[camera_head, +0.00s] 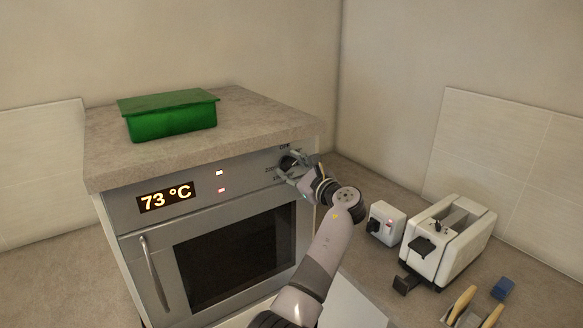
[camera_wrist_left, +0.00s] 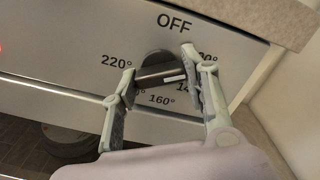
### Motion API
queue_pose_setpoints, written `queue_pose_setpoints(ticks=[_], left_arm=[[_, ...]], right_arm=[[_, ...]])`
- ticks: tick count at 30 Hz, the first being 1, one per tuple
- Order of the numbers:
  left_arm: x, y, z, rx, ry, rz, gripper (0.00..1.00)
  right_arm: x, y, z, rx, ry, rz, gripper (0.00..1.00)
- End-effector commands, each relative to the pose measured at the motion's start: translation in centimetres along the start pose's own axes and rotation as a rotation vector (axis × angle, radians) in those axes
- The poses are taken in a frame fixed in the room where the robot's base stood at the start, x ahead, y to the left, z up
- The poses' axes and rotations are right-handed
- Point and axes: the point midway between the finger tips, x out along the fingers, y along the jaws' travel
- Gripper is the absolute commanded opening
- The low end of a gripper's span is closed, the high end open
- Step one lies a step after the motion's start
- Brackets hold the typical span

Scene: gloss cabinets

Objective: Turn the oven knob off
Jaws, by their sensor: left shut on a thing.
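The oven (camera_head: 150,225) has a grey front, a dark window and a display (camera_head: 165,198) reading 73 °C. Its dark round knob (camera_wrist_left: 158,62) sits at the right end of the front panel, under the word OFF, with temperature labels around it. The knob's grip bar lies nearly level, its white mark at the right end near a partly hidden label starting with 14. My left gripper (camera_head: 292,169) is at the knob, with one finger on each side of the bar in the left wrist view (camera_wrist_left: 158,70). It is shut on the knob. My right gripper is not in view.
A green box (camera_head: 172,120) stands on the countertop (camera_head: 240,125) above the oven. On the lower counter to the right are a small white device (camera_head: 386,222), a white toaster (camera_head: 450,235), a blue block (camera_head: 503,288) and wooden-handled items (camera_head: 462,303). A wall rises close behind.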

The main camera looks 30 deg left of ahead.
Motion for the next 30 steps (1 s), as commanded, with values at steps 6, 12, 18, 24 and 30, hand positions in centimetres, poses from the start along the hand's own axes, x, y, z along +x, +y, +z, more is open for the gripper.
queue_pose_setpoints(ticks=[6, 12, 18, 24, 30], left_arm=[[0.0, 0.1, 0.0, 0.001, 0.000, 0.002, 0.19], [0.0, 0.1, -0.1, -0.002, 0.000, 0.002, 0.14], [0.0, 0.1, -0.2, -0.043, 0.000, 0.001, 0.14], [0.0, 0.2, -0.4, -0.156, -0.001, 0.000, 0.14], [0.0, 0.3, -0.5, -0.331, -0.002, 0.001, 0.14]], right_arm=[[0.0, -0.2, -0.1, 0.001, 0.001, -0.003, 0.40], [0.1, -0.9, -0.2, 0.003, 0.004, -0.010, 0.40], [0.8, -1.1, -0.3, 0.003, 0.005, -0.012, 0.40], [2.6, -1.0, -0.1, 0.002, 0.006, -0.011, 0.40], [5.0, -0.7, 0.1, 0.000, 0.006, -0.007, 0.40]])
